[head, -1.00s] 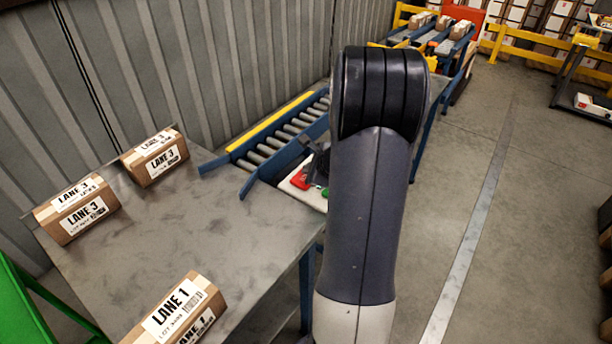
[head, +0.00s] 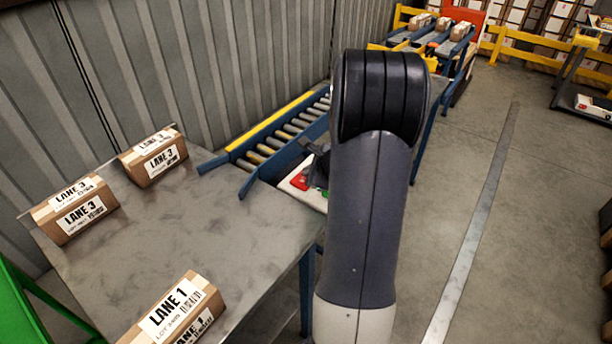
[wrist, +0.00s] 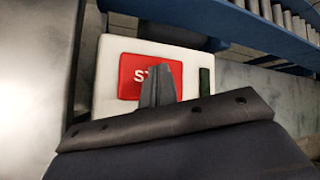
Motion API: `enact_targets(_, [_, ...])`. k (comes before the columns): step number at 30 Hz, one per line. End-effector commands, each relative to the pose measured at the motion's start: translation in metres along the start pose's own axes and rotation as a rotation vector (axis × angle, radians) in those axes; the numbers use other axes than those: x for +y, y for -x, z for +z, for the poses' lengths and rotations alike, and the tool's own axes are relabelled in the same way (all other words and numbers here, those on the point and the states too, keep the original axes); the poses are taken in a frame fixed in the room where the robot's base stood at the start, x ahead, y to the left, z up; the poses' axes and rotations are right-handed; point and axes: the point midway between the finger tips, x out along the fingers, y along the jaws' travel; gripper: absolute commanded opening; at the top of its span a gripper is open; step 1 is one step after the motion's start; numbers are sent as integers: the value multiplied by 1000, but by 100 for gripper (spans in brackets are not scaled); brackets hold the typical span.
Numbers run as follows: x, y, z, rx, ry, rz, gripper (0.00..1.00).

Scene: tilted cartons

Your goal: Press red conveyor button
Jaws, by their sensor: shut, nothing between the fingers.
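The red button (wrist: 133,78) sits on a white control box (wrist: 106,102) and carries white letters starting "ST". In the wrist view my gripper (wrist: 158,72) is shut and empty, its fingertips in front of the right part of the button and hiding the rest of the lettering. I cannot tell whether the tips touch it. A green button (wrist: 206,82) is right of the red one. In the head view the red button (head: 299,181) shows small beside my arm, which hides part of the white box (head: 290,190).
The roller conveyor (head: 262,153) with blue rails runs behind the box. A grey metal table (head: 190,235) holds two LANE 3 cartons (head: 155,158) (head: 75,210) and a LANE 1 carton (head: 180,310).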

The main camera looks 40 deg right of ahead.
Motion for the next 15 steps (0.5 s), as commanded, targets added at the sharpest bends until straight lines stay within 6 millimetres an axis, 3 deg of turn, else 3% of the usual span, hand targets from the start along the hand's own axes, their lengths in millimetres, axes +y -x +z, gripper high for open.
enact_targets(15, [-7,10,7,1,0,1,0])
